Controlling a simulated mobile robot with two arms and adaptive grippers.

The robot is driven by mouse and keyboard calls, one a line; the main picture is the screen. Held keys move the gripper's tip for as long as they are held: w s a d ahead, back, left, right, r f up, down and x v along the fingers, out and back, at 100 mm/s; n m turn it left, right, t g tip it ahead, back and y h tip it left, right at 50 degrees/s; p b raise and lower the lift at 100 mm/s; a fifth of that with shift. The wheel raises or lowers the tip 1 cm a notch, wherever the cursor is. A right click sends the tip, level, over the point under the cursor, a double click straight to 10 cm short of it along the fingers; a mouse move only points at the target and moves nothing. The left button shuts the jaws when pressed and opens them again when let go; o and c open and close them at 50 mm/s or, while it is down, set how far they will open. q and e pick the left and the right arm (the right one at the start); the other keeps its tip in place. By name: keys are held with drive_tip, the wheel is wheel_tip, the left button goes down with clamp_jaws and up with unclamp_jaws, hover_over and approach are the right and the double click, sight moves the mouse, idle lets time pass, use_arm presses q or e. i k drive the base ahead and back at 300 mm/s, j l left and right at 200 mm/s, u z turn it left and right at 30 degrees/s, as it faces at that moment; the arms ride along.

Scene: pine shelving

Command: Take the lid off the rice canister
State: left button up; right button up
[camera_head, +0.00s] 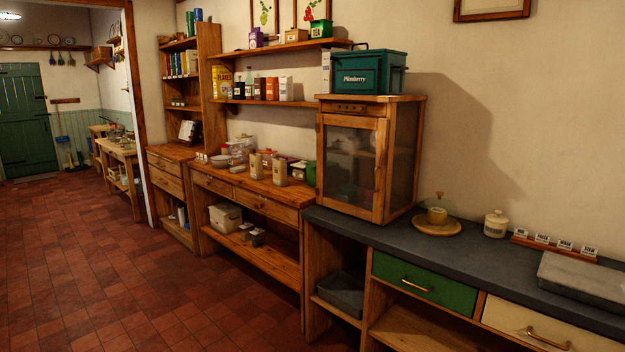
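No label reading rice can be made out, so I cannot tell which container is the rice canister. Two beige canisters with small dark labels, a left one (256,166) and a right one (280,172), stand upright on the pine sideboard (240,187). A cream lidded pot (496,225) with a knob stands on the dark worktop (470,258) at the right, its lid on. Neither of my grippers is in view.
A domed glass cover on a round board (437,229) sits left of the cream pot. The tiled floor (90,260) at the left is clear.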

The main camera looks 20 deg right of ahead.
sight(236, 154)
drive_tip(key=i+j+z, duration=0.2)
drive_tip(key=i+z, duration=0.15)
drive_tip(key=i+j+z, duration=0.55)
drive_tip(key=z, duration=0.15)
drive_tip(key=i+j, duration=0.2)
drive_tip(key=j, duration=0.15)
drive_tip(key=i+j, duration=0.15)
drive_tip(key=j, duration=0.2)
drive_tip(key=i+j+z, duration=0.1)
drive_tip(key=i+j, duration=0.3)
drive_tip(key=j, duration=0.3)
drive_tip(key=i+j, duration=0.15)
drive_tip(key=j, duration=0.2)
drive_tip(key=i+j+z, duration=0.1)
drive_tip(key=j, duration=0.25)
drive_tip(key=i+j, duration=0.25)
drive_tip(key=j, duration=0.1)
